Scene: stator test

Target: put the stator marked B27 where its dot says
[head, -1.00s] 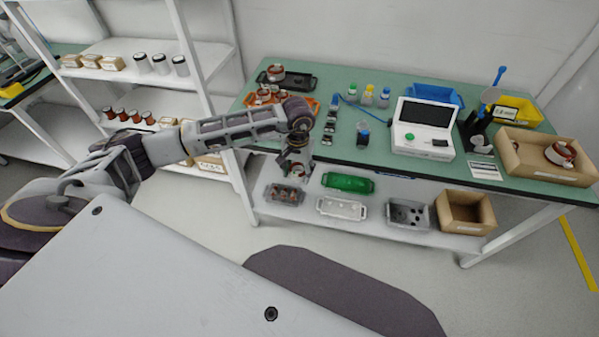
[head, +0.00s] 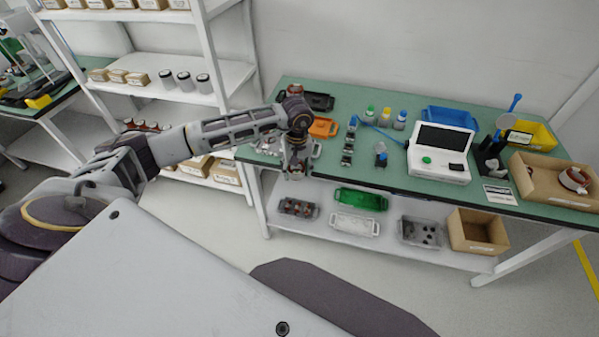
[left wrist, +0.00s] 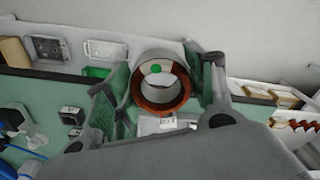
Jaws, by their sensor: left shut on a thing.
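My left gripper (head: 296,172) is at the front edge of the green-topped table, toward its left end. In the left wrist view its two green-padded fingers (left wrist: 160,95) are shut on a stator (left wrist: 160,108), a pale ring with a copper-brown winding. A green dot (left wrist: 156,69) shows on the stator's pale inner face. No B27 mark is readable. In the head view the gripper hides most of the stator. A green tray (head: 361,200) lies on the table's lower shelf, to the right of and below the gripper. My right gripper is not in view.
The lower shelf also bears a grey tray with stators (head: 298,208), a white tray (head: 355,225), a grey tray (head: 420,231) and a cardboard box (head: 478,232). On the tabletop are an orange tray (head: 323,127), black tray (head: 318,101) and white device (head: 440,155). A shelving rack (head: 208,60) stands left.

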